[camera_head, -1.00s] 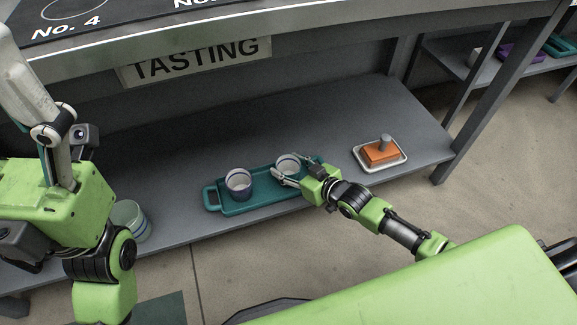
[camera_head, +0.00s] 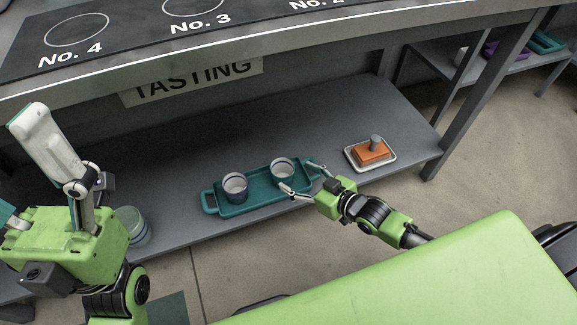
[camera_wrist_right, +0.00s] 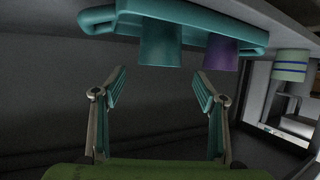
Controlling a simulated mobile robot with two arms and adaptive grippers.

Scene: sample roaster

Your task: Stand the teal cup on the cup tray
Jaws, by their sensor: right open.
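The teal cup (camera_head: 281,171) stands upright on the right part of the teal cup tray (camera_head: 257,200), its white inside showing. In the right wrist view, upside down, the teal cup (camera_wrist_right: 160,44) and the tray (camera_wrist_right: 100,20) are at the top. My right gripper (camera_head: 300,177) is open and empty, just in front and to the right of the cup, apart from it; its open fingers (camera_wrist_right: 160,88) show below the cup in the wrist view. My left gripper (camera_head: 38,165) is at the left edge, partly cut off, away from the tray.
A purple cup (camera_head: 234,187) stands on the tray's left part; it also shows in the wrist view (camera_wrist_right: 223,52). A pale banded cup (camera_head: 132,228) stands on the shelf (camera_head: 330,120) at left. A white dish (camera_head: 391,163) with an orange block (camera_head: 372,151) sits at right.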

